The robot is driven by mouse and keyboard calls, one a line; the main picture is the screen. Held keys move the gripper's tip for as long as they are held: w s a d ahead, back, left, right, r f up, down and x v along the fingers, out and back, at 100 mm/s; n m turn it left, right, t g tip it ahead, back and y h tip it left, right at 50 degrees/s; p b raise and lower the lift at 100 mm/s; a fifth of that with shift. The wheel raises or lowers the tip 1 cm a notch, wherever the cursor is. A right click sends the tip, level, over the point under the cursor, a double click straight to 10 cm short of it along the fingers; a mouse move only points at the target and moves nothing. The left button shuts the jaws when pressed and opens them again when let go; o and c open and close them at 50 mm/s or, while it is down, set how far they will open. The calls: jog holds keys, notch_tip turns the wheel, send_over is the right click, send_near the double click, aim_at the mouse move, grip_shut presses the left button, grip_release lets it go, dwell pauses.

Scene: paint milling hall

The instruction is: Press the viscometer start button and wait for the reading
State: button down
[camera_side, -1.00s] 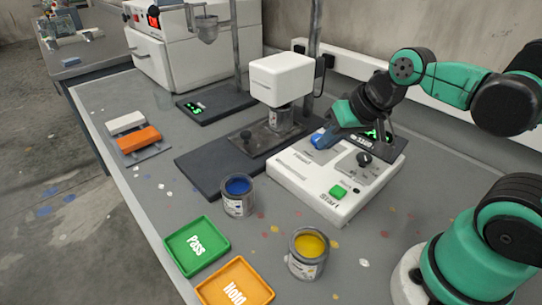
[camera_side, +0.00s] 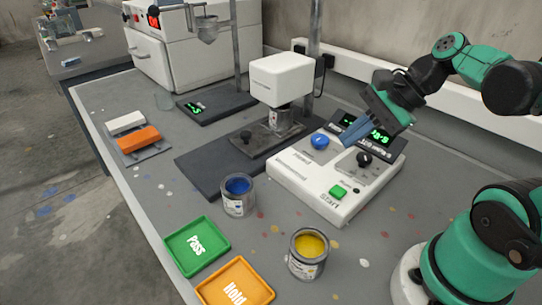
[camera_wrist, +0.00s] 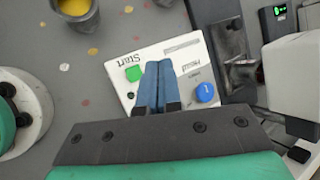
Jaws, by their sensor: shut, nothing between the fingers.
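The viscometer's white control box (camera_side: 310,188) sits on the bench. The green Start button (camera_side: 338,192) is on its front right and also shows in the wrist view (camera_wrist: 133,74). A dark display (camera_side: 350,128) with green digits, partly hidden by my fingers, stands behind.
A black knob (camera_side: 364,159) is on the box. A blue paint can (camera_side: 238,203) and a yellow one (camera_side: 308,262) stand in front. Green Pass (camera_side: 215,260) and orange Hold (camera_side: 260,278) trays lie at the front. Clear bench lies right of the box.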

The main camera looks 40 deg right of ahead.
aim_at(340, 189)
jog(key=shift+f, duration=4.2)
jog(key=shift+f, duration=0.1)
jog(key=shift+f, duration=0.35)
jog(key=shift+r, duration=0.45)
jog(key=shift+r, duration=0.1)
jog(key=shift+r, duration=2.4)
